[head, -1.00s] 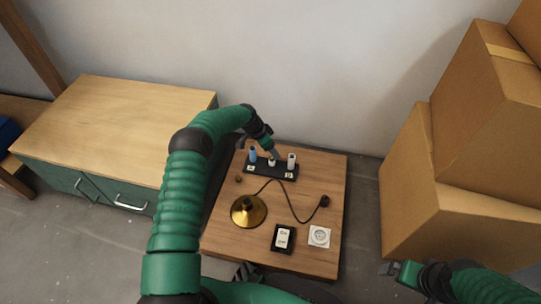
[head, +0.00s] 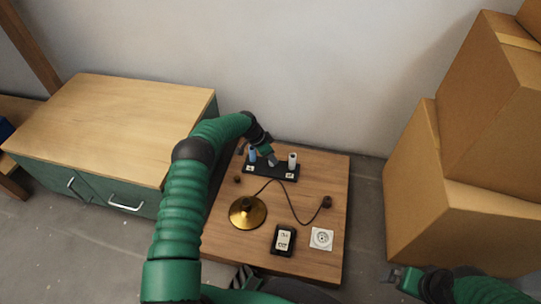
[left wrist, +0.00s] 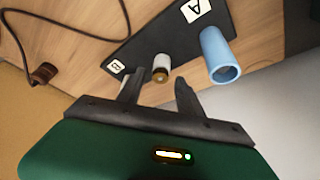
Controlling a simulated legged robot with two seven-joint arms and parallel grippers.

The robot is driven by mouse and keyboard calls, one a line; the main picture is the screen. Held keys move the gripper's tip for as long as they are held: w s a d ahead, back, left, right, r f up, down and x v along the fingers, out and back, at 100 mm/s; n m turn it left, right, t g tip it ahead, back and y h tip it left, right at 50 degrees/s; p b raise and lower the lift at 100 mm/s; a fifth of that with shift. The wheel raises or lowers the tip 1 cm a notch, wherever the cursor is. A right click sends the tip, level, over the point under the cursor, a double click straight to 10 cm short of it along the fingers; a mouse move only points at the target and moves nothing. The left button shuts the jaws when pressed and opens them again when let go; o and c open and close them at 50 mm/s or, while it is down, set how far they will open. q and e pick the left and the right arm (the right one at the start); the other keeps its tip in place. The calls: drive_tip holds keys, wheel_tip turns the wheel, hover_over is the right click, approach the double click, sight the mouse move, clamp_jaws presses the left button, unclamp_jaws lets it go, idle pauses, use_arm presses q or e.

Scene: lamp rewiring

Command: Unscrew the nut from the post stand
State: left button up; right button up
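The post stand is a black base (head: 283,176) at the back of the small wooden table, with labels A and B. In the left wrist view the base (left wrist: 152,35) carries a blue tube (left wrist: 219,55) by label A and a short white piece with a brown-gold end (left wrist: 161,68). I cannot tell whether that end is the nut. My left gripper (head: 270,161) is over the middle of the stand. Its fingers (left wrist: 159,92) are apart with that piece showing between and beyond them, not clearly touched. Another pale post is partly hidden behind one finger. My right gripper (head: 393,277) is off the table's right side.
A brass lamp base (head: 248,212) with a black cord and plug (head: 326,202) lies on the table. A black switch box (head: 283,240) and a white socket (head: 321,239) sit at the front. Cardboard boxes (head: 430,190) stand right; a cabinet (head: 110,130) stands left.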

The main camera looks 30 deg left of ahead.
use_arm(q)
clamp_jaws()
drive_tip(key=shift+r, duration=0.1)
drive_tip(key=n+p, duration=0.1)
drive_tip(key=p, duration=0.1)
drive_tip(key=n+y+p, duration=0.1)
drive_tip(key=n+p, duration=0.1)
drive_tip(key=p, duration=0.1)
drive_tip(key=r+n+p, duration=0.1)
drive_tip(key=n+p, duration=0.1)
drive_tip(key=shift+s+d+t+y, duration=0.1)
drive_tip(key=shift+d+t+y, duration=0.25)
drive_tip(key=shift+t+y, duration=0.05)
drive_tip(key=shift+f+n+y+p, duration=0.3)
drive_tip(key=shift+n+p, duration=0.3)
drive_tip(key=shift+n, duration=0.2)
drive_tip(key=shift+a+f+n+y, duration=0.15)
drive_tip(key=shift+f+n+y, duration=0.2)
drive_tip(key=shift+n, duration=0.45)
